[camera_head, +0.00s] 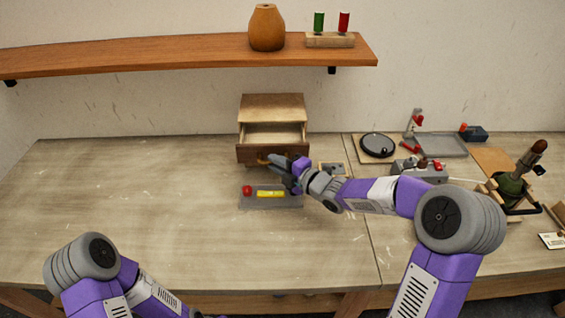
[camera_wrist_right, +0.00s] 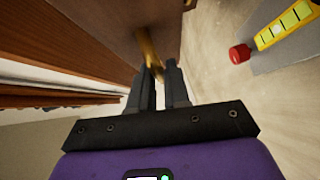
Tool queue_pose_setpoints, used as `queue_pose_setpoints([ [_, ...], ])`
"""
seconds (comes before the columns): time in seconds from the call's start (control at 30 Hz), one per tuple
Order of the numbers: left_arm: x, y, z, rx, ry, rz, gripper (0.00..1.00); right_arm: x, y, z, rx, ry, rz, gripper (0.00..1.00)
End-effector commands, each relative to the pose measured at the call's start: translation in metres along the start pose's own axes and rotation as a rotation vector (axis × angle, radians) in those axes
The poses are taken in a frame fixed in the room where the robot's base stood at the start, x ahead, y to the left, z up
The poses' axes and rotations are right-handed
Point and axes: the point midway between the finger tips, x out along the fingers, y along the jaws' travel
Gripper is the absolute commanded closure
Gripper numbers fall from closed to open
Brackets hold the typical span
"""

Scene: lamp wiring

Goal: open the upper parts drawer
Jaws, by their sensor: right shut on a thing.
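The small wooden parts cabinet (camera_head: 272,102) stands at the back middle of the table. Its upper drawer (camera_head: 248,152) is pulled out toward me, and its empty-looking inside shows. My right gripper (camera_head: 280,162) is at the drawer's front. In the right wrist view, the fingers of my right gripper (camera_wrist_right: 160,85) are closed around the brass handle (camera_wrist_right: 149,50) on the drawer front (camera_wrist_right: 110,22). My left arm shows at the lower left, but its gripper is out of the picture.
A grey block with a red button (camera_head: 247,190) and a yellow strip (camera_head: 270,194) lies in front of the cabinet, below my right gripper. A wooden shelf (camera_head: 180,55) hangs above. The table's left side is clear; a round black disc (camera_head: 377,145) and tools stand right.

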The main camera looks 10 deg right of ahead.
Motion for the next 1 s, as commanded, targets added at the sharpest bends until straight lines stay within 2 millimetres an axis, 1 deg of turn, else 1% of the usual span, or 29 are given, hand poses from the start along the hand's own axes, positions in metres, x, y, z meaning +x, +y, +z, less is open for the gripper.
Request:
queue_pose_setpoints([
  [0.13, -0.001, 0.0, 0.0, 0.0, 0.0, 0.0, 0.57, 0.0, 0.002, 0.001, -0.002, -0.001, 0.003, 1.0],
  [0.17, -0.001, 0.0, 0.0, 0.0, 0.0, 0.0, 0.57, 0.0, 0.002, 0.001, -0.002, -0.001, 0.004, 0.82],
  [0.2, -0.001, 0.0, 0.0, 0.0, 0.0, 0.0, 0.57, -0.001, 0.002, 0.001, -0.002, -0.002, 0.003, 0.76],
  [0.3, -0.001, 0.0, 0.0, 0.0, 0.0, 0.0, 0.57, -0.001, 0.002, 0.001, -0.001, -0.002, 0.003, 0.62],
  [0.57, -0.001, 0.0, 0.0, 0.0, 0.0, 0.0, 0.57, -0.001, 0.001, 0.001, -0.001, -0.002, 0.002, 0.62],
  [0.67, -0.001, 0.0, 0.0, 0.0, 0.0, 0.0, 0.57, -0.007, 0.001, 0.002, -0.001, -0.003, 0.002, 0.62],
  [0.77, -0.002, 0.001, 0.0, 0.0, 0.0, 0.0, 0.57, -0.021, 0.002, 0.002, -0.003, -0.004, 0.002, 0.62],
  [0.9, -0.004, 0.001, 0.0, 0.0, 0.0, 0.0, 0.57, -0.046, 0.002, 0.002, -0.003, -0.005, 0.002, 0.62],
  [1.0, -0.005, 0.002, 0.0, 0.0, 0.0, 0.0, 0.57, -0.061, 0.002, 0.002, -0.002, -0.005, 0.003, 0.62],
])
